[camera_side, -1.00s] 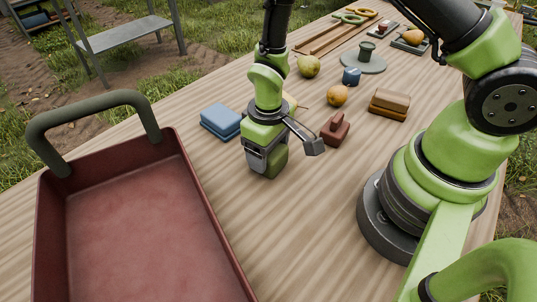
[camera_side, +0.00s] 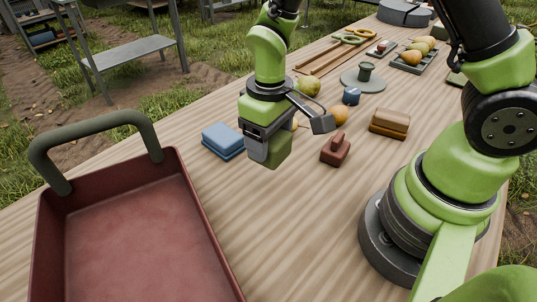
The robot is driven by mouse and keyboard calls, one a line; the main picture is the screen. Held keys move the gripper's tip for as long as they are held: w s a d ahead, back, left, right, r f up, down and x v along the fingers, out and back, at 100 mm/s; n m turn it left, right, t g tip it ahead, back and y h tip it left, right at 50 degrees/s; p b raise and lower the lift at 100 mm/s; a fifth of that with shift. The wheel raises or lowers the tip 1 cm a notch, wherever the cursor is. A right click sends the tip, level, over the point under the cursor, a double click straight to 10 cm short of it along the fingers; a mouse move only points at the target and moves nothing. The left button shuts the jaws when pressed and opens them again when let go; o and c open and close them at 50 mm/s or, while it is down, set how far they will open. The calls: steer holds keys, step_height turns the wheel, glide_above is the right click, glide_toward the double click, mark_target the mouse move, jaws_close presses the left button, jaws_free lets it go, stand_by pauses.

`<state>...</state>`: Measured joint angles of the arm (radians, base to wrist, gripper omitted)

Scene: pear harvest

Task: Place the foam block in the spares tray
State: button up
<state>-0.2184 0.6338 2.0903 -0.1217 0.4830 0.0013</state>
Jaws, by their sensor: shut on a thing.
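My gripper (camera_side: 268,143) hangs above the middle of the wooden table. It is shut on an olive-green block (camera_side: 272,152), which looks like the foam block and appears to be clear of the table top. The jaws partly hide the block. Two small dark trays lie at the far end of the table: one holds fruit (camera_side: 407,67), the other (camera_side: 376,55) holds small red and white items. I cannot tell which one is the spares tray.
A large red-brown crate (camera_side: 187,205) with a green handle stands at front left. A blue block (camera_side: 222,138), a red-brown block (camera_side: 335,150), a brown stacked block (camera_side: 389,123) and pears (camera_side: 309,86) lie nearby. The front middle of the table is clear.

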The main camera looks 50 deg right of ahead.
steer(key=shift+r, duration=0.9)
steer(key=shift+w+a, duration=0.1)
steer(key=shift+a, duration=0.1)
steer(key=s+a+m, duration=0.3)
steer(key=a+m, duration=0.2)
steer(key=a, duration=2.1)
steer(key=shift+m, duration=0.3)
steer(key=f, duration=0.5)
steer(key=shift+s+a+f, duration=0.1)
steer(key=shift+s+a, duration=0.25)
steer(key=shift+s, duration=0.05)
steer(key=shift+f, duration=2)
steer(key=o, duration=0.9)
steer(key=shift+f, duration=0.1)
steer(key=shift+o, duration=0.2)
